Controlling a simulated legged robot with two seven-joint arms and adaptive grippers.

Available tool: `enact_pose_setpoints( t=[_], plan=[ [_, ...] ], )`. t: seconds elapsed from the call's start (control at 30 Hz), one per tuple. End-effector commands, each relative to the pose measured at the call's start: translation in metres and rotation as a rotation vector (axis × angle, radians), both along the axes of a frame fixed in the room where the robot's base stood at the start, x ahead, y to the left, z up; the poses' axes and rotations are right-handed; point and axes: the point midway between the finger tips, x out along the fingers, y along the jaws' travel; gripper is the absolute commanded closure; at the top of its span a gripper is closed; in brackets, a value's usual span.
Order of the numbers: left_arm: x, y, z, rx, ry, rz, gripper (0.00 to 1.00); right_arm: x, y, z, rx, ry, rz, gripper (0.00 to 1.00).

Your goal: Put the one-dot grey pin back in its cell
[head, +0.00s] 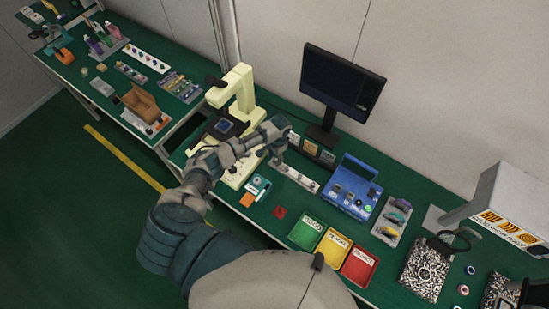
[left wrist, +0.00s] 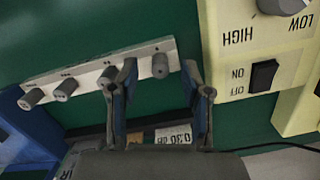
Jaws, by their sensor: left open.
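A white strip (left wrist: 85,72) with small dot marks carries several grey pins in the left wrist view. It also shows on the green bench in the head view (head: 302,179). One grey pin (left wrist: 160,66) is at the strip's right end, between my left fingertips with room on both sides. Other grey pins (left wrist: 65,90) stand along the strip to its left, one partly behind the left finger. My right gripper is not in view.
A cream machine (head: 240,100) with a switch (left wrist: 263,76) stands close beside the strip. A blue box (head: 352,187) is at its other end, with a monitor (head: 342,80) behind. Green, yellow and red trays (head: 308,230) lie in front.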

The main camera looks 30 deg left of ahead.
Motion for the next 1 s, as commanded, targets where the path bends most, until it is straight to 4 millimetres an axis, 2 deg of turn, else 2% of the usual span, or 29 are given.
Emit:
enact_pose_setpoints(
  t=[0.3,0.5,0.67,1.0],
  plan=[
    [0.009,-0.002,0.068,-0.001,-0.004,0.0,0.52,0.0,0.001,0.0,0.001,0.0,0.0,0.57],
    [0.013,-0.003,0.098,0.001,-0.001,0.0,0.52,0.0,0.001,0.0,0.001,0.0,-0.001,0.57],
    [0.013,-0.004,0.106,0.0,0.0,0.0,0.52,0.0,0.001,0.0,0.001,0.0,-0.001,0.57],
    [0.013,-0.004,0.106,0.0,0.0,0.0,0.52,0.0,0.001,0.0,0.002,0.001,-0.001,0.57]
  ],
)
